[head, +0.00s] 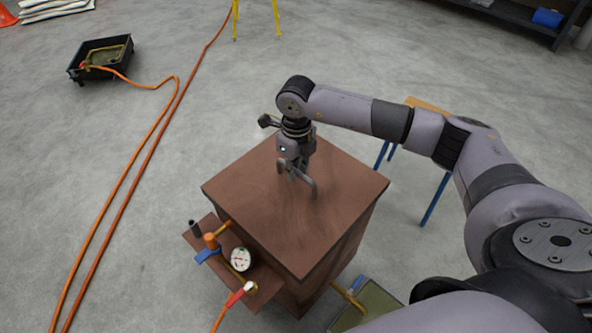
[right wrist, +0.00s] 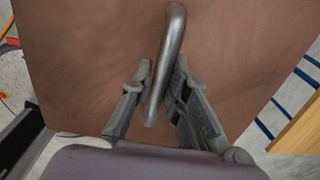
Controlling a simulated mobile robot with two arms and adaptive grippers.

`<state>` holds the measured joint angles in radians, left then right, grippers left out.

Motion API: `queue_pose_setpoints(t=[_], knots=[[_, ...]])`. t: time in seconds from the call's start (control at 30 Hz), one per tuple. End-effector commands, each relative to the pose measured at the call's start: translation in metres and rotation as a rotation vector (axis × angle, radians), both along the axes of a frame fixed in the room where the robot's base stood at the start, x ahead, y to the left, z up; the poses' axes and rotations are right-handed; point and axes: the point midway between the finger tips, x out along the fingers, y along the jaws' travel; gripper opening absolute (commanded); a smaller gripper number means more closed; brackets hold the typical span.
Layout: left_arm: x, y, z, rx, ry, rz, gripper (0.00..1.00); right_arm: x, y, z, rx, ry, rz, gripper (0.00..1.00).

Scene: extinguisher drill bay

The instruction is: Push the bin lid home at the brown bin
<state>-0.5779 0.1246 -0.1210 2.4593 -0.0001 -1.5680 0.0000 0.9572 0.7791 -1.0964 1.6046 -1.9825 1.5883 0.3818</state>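The brown bin (head: 345,245) stands on the concrete floor in the middle of the head view. Its flat brown lid (head: 254,205) covers the top; I cannot tell whether a gap is left beneath it. A curved metal handle (head: 312,184) rises from the lid and also shows in the right wrist view (right wrist: 166,68). My right gripper (head: 291,172) points down at the lid. In the right wrist view its fingers (right wrist: 162,82) stand apart on either side of the handle, with a gap on the left. My left gripper is not in view.
A brown ledge (head: 266,288) with a gauge (head: 240,259) and valves juts from the bin's near left side. A blue-legged stool (head: 434,200) stands behind right.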

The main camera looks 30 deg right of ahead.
Motion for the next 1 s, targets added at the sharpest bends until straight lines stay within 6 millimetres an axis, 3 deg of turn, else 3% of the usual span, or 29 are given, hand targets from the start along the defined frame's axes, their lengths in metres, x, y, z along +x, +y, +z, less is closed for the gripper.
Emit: queue_pose_setpoints(t=[0.27,0.63,0.77,1.0], knots=[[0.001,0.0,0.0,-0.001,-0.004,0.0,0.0,-0.001,0.0,-0.002,-0.001,0.004,0.0,0.36],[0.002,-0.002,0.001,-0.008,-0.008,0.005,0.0,-0.002,-0.001,0.001,-0.003,0.008,0.0,0.36],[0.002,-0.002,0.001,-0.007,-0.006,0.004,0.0,-0.001,-0.001,0.02,-0.002,0.003,0.002,0.36],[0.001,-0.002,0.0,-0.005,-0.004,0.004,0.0,-0.001,-0.001,0.073,-0.002,0.002,0.001,0.36]])
